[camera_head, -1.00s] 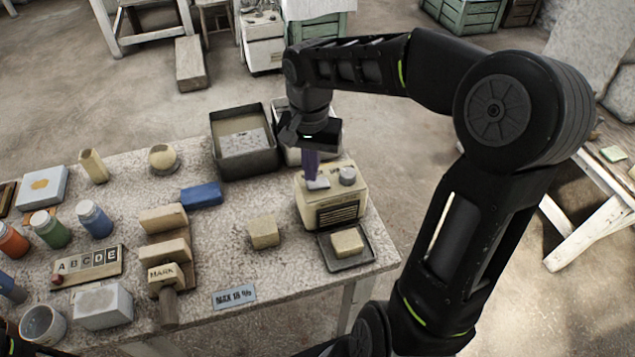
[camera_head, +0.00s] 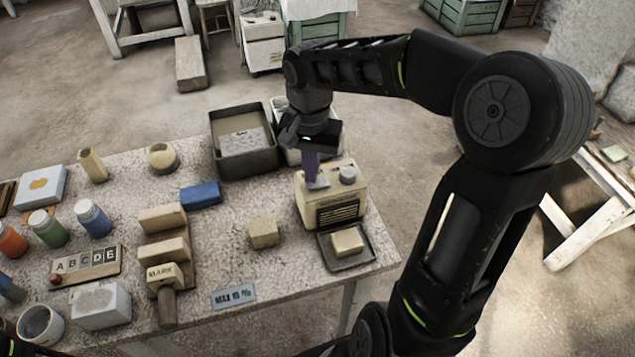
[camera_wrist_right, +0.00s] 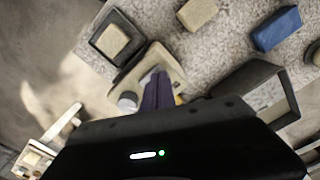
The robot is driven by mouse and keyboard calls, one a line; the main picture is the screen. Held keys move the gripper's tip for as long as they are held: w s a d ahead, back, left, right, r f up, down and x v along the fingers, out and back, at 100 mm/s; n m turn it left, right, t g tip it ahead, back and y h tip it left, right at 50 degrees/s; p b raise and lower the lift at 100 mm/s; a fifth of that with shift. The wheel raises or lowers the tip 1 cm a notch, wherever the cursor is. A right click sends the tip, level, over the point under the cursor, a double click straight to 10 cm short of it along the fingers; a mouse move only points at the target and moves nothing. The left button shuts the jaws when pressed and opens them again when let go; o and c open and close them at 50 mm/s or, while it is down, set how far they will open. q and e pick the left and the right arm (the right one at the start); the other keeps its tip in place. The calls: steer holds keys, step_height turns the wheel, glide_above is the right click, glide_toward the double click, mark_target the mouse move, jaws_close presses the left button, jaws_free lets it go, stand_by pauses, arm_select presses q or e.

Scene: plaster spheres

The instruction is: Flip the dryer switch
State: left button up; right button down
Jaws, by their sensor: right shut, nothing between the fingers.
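The dryer (camera_head: 337,207) is a cream box with a dark front grille, at the right end of the table in the head view. Its top carries a round pale knob (camera_head: 347,175) and a light switch plate (camera_head: 318,183). My right gripper (camera_head: 312,180) points down with its purple fingers shut and empty, the tips at or just above the switch plate. The fingers hide most of the switch, so I cannot tell its position or whether they touch it. In the right wrist view the fingers (camera_wrist_right: 157,92) overlap the dryer (camera_wrist_right: 140,70) beside the knob (camera_wrist_right: 127,101). My left gripper is not seen.
A dark tray (camera_head: 364,254) with a cream block (camera_head: 347,242) sits before the dryer. Another cream block (camera_head: 263,232) lies to its left. A deep dark bin (camera_head: 271,167) stands behind left, and a blue block (camera_head: 201,195) lies further left.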

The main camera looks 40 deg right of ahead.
steer(key=shift+f+b, duration=0.45)
steer(key=shift+f, duration=0.15)
stand_by(0.3)
steer(key=shift+r+p, duration=2.55)
steer(key=shift+r, duration=1)
